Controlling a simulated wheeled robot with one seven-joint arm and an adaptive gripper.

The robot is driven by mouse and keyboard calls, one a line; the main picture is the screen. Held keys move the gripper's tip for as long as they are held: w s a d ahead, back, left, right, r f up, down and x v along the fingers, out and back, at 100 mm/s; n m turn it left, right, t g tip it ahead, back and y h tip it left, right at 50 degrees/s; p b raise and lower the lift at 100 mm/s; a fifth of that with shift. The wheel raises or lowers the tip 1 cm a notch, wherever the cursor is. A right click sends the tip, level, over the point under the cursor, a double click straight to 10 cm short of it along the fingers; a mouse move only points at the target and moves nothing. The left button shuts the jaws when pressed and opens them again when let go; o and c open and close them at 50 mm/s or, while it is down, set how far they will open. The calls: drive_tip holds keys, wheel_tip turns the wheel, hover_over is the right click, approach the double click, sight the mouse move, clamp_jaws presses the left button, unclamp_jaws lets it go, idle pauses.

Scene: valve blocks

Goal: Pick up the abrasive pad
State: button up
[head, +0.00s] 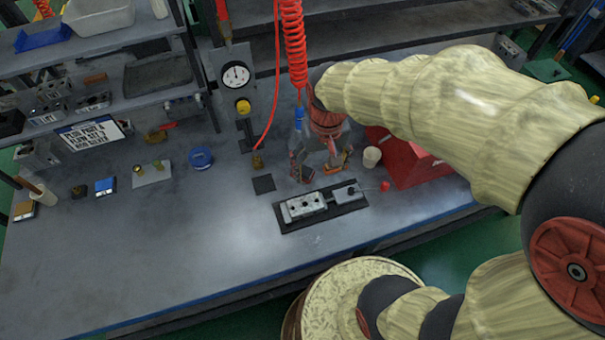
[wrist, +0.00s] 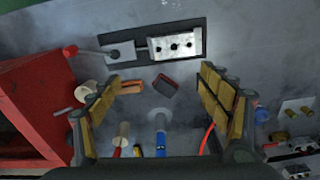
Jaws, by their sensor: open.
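A small dark block with a reddish edge, which looks like the abrasive pad (wrist: 165,86), lies on the bench between my fingers in the wrist view, below the valve block. In the head view it is mostly hidden by my gripper (head: 322,165). My gripper (wrist: 164,103) is open, with its yellow-padded fingers wide apart on either side of the pad and nothing held. I cannot tell how high the fingertips are above the bench. A small orange-rimmed piece (wrist: 131,87) lies just left of the pad, close to the left finger.
The valve block (head: 304,205) sits on a black mat in front of my gripper. A red box (head: 405,165) and a pale cup (head: 372,157) stand to the right. A red coiled hose (head: 292,45) hangs behind. The bench's left front is clear.

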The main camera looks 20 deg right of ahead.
sight(303, 172)
drive_tip(key=w+f+m, duration=0.2)
drive_tip(key=w+f, duration=0.2)
drive_tip(key=w+f+m, duration=0.2)
drive_tip(key=w+f, duration=0.3)
drive_tip(key=w+f+m+b, duration=0.1)
drive_tip(key=w+f+m, duration=0.1)
drive_tip(key=w+f, duration=0.3)
drive_tip(key=shift+m+g, duration=0.3)
drive_tip(key=shift+g, duration=0.1)
drive_tip(key=shift+r+m, duration=0.1)
drive_tip(key=shift+m, duration=0.4)
drive_tip(key=shift+s+f+b, duration=0.15)
drive_tip(key=shift+f+b, duration=1.3)
drive_tip(key=shift+f, duration=2.5)
drive_tip(key=shift+r, duration=0.1)
drive_tip(key=shift+c, duration=1.2)
drive_tip(key=c, duration=1.1)
